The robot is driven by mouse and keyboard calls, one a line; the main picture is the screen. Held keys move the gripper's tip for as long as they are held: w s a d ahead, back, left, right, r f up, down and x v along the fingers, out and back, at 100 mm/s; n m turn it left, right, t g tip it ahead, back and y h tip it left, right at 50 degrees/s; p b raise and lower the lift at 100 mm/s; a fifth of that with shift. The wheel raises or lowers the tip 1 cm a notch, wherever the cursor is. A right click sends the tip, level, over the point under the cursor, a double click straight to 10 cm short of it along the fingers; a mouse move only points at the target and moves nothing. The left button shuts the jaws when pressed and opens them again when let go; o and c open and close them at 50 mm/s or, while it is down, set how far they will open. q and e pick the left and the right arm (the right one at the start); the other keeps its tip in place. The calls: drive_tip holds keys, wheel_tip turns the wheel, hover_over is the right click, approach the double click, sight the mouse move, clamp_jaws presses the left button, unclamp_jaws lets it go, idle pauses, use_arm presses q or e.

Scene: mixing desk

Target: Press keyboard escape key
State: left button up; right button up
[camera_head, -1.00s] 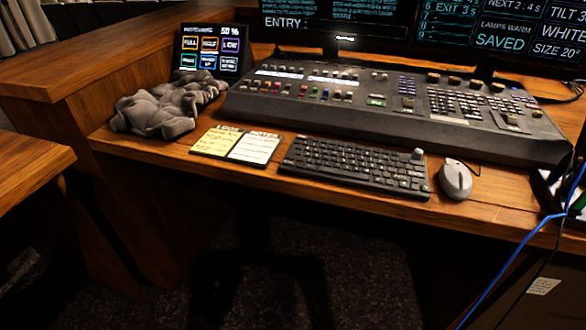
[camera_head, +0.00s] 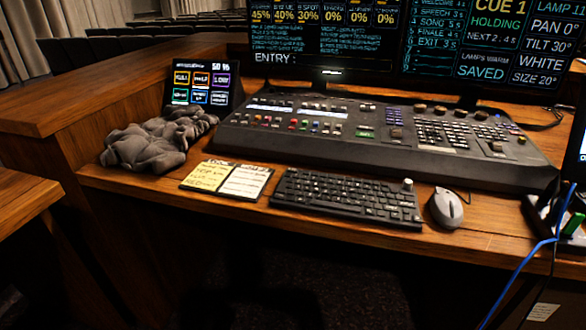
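The black keyboard (camera_head: 345,198) lies near the front edge of the wooden desk, in front of the mixing console. A small pale knob (camera_head: 407,184) stands at its far right corner. The escape key would be one of the small keys at the keyboard's far left corner, but the lettering is too small to read and I cannot single it out. Neither of my grippers is in view.
A grey mouse (camera_head: 447,208) sits right of the keyboard, notes (camera_head: 227,179) left of it. Behind are the console (camera_head: 380,135), grey cloth (camera_head: 155,142), small touch screen (camera_head: 201,84) and two monitors (camera_head: 325,40). A blue cable (camera_head: 520,268) hangs at right. The desk's front strip (camera_head: 300,228) is clear.

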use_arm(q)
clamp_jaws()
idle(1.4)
